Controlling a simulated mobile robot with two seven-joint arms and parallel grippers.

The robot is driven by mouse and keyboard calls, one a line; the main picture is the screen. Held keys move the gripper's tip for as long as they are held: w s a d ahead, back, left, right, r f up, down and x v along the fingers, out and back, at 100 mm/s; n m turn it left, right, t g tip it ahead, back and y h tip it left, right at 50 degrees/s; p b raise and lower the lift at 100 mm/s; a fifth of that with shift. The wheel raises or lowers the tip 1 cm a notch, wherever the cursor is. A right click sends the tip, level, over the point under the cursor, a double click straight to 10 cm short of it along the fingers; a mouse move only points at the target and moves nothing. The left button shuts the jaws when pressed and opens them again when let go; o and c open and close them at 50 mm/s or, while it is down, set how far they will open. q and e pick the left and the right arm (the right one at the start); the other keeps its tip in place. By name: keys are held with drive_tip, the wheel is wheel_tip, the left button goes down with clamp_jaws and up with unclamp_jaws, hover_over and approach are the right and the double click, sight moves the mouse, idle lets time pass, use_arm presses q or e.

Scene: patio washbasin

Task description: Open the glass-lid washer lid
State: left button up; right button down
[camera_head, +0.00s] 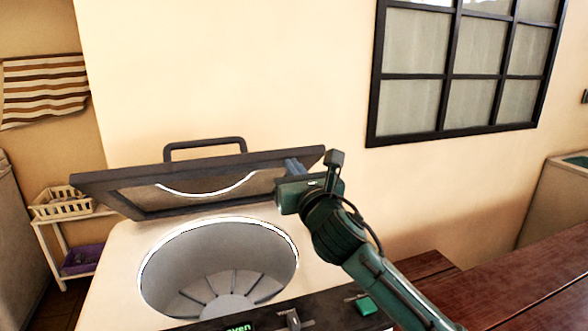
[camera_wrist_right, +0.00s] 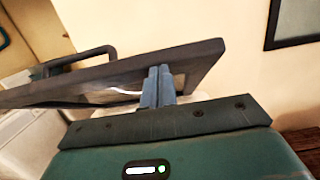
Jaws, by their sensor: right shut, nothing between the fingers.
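The washer (camera_head: 118,268) is a pale top-loading machine with a round drum (camera_head: 222,262) that lies uncovered. Its dark-framed glass lid (camera_head: 125,184) stands raised and tilted back above the drum, with a dark handle (camera_head: 205,144) on its upper edge. My right gripper (camera_head: 293,166) is at the right end of the lid, with its fingers under or against the frame; whether they touch it I cannot tell. In the right wrist view the blue-grey fingers (camera_wrist_right: 158,86) are together and empty, in front of the lid's frame (camera_wrist_right: 205,60). My left gripper is not in view.
A control panel (camera_head: 330,310) with a green button runs along the washer's front. A shelf with a cream basket (camera_head: 62,203) stands at the left. A dark wooden table (camera_head: 520,290) is at the right. A beige wall with a window (camera_head: 460,75) is behind.

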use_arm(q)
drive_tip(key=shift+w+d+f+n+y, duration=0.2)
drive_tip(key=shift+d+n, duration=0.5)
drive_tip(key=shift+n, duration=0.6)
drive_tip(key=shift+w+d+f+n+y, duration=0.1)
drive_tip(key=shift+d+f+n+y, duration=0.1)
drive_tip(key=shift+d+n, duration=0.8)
use_arm(e)
drive_tip(key=w+a+r, duration=0.5)
drive_tip(key=w+r, duration=0.7)
drive_tip(key=r, duration=0.1)
drive_tip(key=shift+w, duration=0.3)
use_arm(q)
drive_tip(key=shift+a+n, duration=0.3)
use_arm(e)
drive_tip(key=shift+s, duration=0.1)
